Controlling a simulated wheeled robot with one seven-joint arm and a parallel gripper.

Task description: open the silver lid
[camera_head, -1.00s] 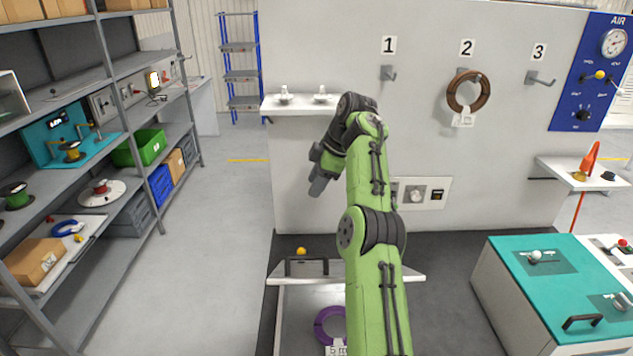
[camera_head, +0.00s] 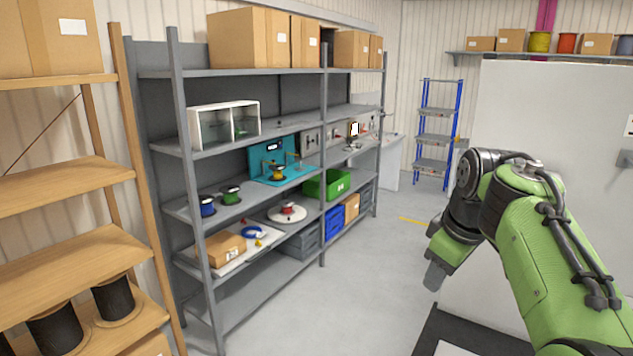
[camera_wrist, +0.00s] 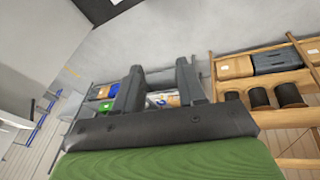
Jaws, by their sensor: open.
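I cannot make out a silver lid in either current view. My gripper (camera_head: 435,273) is at the right of the head view, pointing down over the floor and touching nothing that I can see. In the wrist view my gripper (camera_wrist: 160,70) has its two dark fingers apart with nothing between them. The grey shelving, seen small and tilted, shows behind the fingers.
A grey shelf unit (camera_head: 325,200) with a green crate (camera_head: 326,185), a blue crate (camera_head: 334,220) and reels stands left. A wooden rack (camera_head: 75,255) is nearer. A white partition (camera_head: 560,100) is at right. The floor (camera_head: 370,290) between is clear.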

